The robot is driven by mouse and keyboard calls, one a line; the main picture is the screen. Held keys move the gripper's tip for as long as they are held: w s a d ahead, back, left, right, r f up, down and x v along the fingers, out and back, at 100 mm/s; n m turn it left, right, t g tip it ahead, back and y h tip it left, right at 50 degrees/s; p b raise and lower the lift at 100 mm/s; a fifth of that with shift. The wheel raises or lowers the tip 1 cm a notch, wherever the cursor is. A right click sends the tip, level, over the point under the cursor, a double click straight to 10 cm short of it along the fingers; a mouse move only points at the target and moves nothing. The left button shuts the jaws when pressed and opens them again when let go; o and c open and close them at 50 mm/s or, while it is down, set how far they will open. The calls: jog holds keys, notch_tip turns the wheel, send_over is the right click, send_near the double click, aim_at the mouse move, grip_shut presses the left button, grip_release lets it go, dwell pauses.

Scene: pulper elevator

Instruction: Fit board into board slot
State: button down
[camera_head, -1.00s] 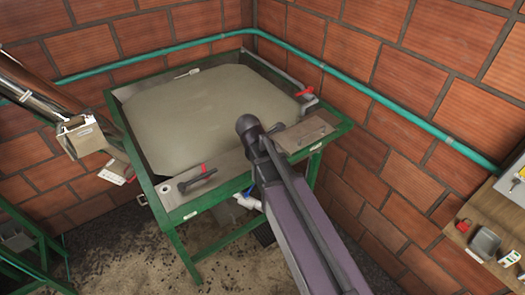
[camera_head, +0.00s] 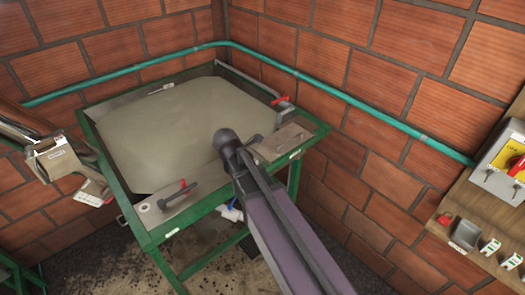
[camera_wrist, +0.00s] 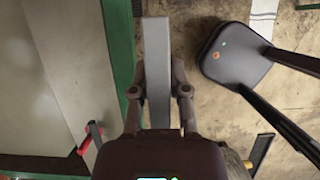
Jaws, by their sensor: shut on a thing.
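My gripper (camera_wrist: 158,75) shows in the wrist view, its two fingers closed on the sides of a long, narrow grey board (camera_wrist: 156,35). The board points away from the gripper, over the green edge of the tank frame and the floor beside it. In the head view my arm hides the gripper, and I cannot make out the board there. I cannot identify the board slot in either view.
A green-framed tank (camera_head: 132,205) with a flat, cloudy surface stands in the brick corner. Levers with red parts (camera_head: 178,194) sit on its rim. A green pipe (camera_head: 340,98) runs along the walls. A yellow switch box (camera_head: 512,160) hangs on a wooden panel (camera_head: 462,262) at right.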

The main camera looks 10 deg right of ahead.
notch_tip(320, 180, down, 16)
jog(key=b, duration=1.5)
jog(key=shift+f+b, duration=0.2)
jog(key=shift+b, duration=0.15)
jog(key=shift+s, duration=0.15)
